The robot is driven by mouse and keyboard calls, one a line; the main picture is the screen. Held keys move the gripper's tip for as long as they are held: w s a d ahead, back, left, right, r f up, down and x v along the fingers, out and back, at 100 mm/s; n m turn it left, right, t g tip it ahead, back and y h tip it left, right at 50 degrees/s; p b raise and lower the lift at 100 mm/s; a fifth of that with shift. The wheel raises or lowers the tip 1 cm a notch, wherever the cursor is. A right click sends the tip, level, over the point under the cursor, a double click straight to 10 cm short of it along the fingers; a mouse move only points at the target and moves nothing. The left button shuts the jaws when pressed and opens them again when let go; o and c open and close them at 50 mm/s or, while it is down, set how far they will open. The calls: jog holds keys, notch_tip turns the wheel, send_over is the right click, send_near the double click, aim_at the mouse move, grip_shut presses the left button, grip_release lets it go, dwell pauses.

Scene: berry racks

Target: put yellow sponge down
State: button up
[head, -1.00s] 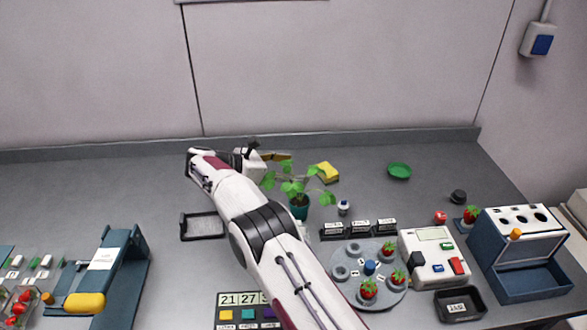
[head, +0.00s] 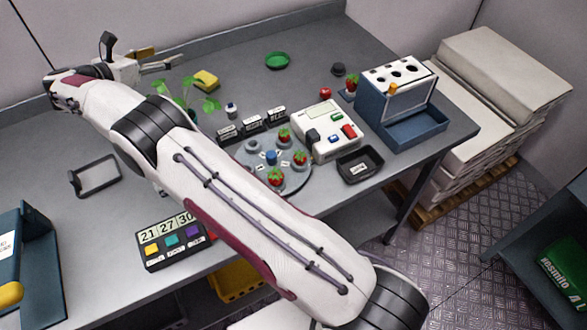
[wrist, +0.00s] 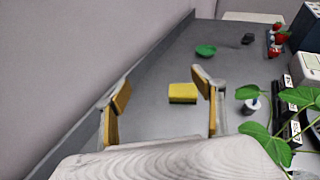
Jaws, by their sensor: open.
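The yellow sponge (head: 207,79) lies flat on the grey table near the back wall, behind the plant. It also shows in the wrist view (wrist: 183,93), lying beyond the fingertips and between them in the picture. My gripper (head: 160,60) is open and empty, above the back of the table to the left of the sponge. In the wrist view its two tan-padded fingers (wrist: 163,100) are spread wide, with nothing between them touching the pads.
A leafy plant (head: 188,100) stands close to the sponge, partly hidden by my arm. A green dish (head: 277,61) lies farther right. A round rack with strawberries (head: 294,180), a white device (head: 328,128) and a blue box (head: 392,98) fill the right side.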

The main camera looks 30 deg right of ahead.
jog(key=w+d+r+n+t+y, duration=0.15)
jog(key=r+n+t, duration=0.35)
jog(key=r, duration=0.7)
jog(key=w+r+n+t+y, duration=0.3)
jog(key=r+n, duration=0.4)
jog(key=r, duration=0.4)
jog(key=s+a+r+n+t+y, duration=0.25)
jog(key=s+r+n+y, duration=0.65)
jog(key=n, duration=0.5)
jog(key=s+d+f+n+g+y, duration=0.1)
jog(key=s+f+n+g, duration=0.2)
jog(key=s+n, duration=0.5)
jog(key=s+f+n+g+y, duration=0.1)
jog(key=s+f+n+g, duration=0.2)
jog(key=s, duration=1)
jog(key=s+d+f+n+g+h, duration=0.1)
jog(key=s+d+f+n+g, duration=0.1)
jog(key=s+f, duration=0.4)
jog(key=s+d+f+n+g+h, duration=0.1)
jog(key=s+d+f+n, duration=0.3)
jog(key=s, duration=0.9)
jog(key=s+d+f+n+g+h, duration=0.1)
jog(key=s+d+f+n+g, duration=0.2)
jog(key=s+f, duration=0.5)
jog(key=shift+s+d+n, duration=0.5)
jog(key=shift+s, duration=0.5)
